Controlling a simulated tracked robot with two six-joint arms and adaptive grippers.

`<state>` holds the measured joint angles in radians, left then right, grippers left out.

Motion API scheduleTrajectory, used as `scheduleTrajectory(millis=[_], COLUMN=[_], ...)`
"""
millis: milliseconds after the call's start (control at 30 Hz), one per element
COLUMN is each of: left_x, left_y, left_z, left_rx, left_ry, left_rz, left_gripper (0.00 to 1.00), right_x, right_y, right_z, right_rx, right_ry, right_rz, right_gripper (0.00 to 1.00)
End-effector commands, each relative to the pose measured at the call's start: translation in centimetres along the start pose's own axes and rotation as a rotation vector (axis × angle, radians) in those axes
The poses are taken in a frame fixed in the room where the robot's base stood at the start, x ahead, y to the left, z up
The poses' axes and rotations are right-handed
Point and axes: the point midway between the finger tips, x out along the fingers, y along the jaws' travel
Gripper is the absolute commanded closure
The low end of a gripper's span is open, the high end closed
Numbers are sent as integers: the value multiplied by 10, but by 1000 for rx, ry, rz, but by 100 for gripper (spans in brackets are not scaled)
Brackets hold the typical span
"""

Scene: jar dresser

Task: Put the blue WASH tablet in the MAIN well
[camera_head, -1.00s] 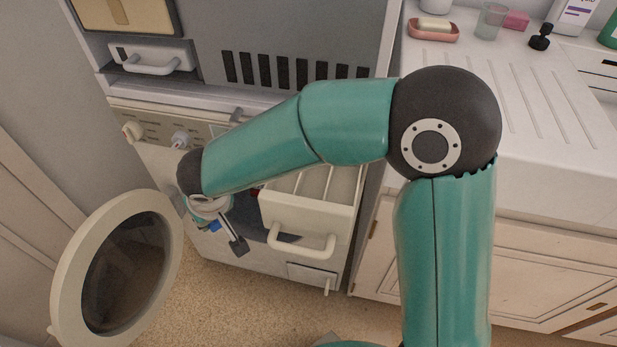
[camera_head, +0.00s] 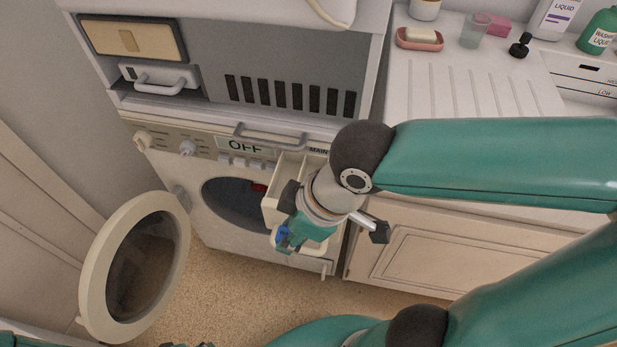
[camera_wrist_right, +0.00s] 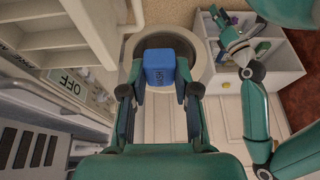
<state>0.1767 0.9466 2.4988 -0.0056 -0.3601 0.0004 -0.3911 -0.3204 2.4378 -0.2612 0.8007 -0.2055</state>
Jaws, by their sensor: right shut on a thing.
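My right gripper (camera_head: 284,232) is shut on the blue WASH tablet (camera_head: 281,236), in front of the open detergent drawer (camera_head: 270,208). In the right wrist view the tablet (camera_wrist_right: 160,68) sits between the two fingers, its WASH lettering facing the camera. The drawer's pale wells (camera_head: 287,168) show partly; my wrist hides the right part. The MAIN label (camera_head: 318,150) is on the panel above the drawer. Slotted wells also show in the right wrist view (camera_wrist_right: 60,38). My left gripper (camera_wrist_right: 236,42) appears over a white box in the wrist view; its jaws are unclear.
The round washer door (camera_head: 93,275) stands open at left. The OFF display (camera_head: 246,146) and a bar handle (camera_head: 270,135) are above the drum. A counter (camera_head: 465,90) with soap and bottles is at right. The white box (camera_wrist_right: 284,62) holds several coloured items.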

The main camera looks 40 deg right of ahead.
Motion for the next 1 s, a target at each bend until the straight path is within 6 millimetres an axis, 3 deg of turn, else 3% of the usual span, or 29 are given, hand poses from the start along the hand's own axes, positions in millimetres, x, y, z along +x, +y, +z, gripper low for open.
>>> scheduleTrajectory(millis=[500,633,1000], left_x=[-3,-5,0], left_y=[1,2,0], left_z=[0,0,0], left_rx=[0,0,0], left_ry=[0,0,0], left_rz=[0,0,0], left_gripper=[60,60,60], right_x=[0,-1,29], right_y=[130,157,160], right_z=[0,0,12], right_rx=[10,6,1], right_ry=[-2,-1,-1], right_rz=[3,2,0], right_gripper=[94,94,94])
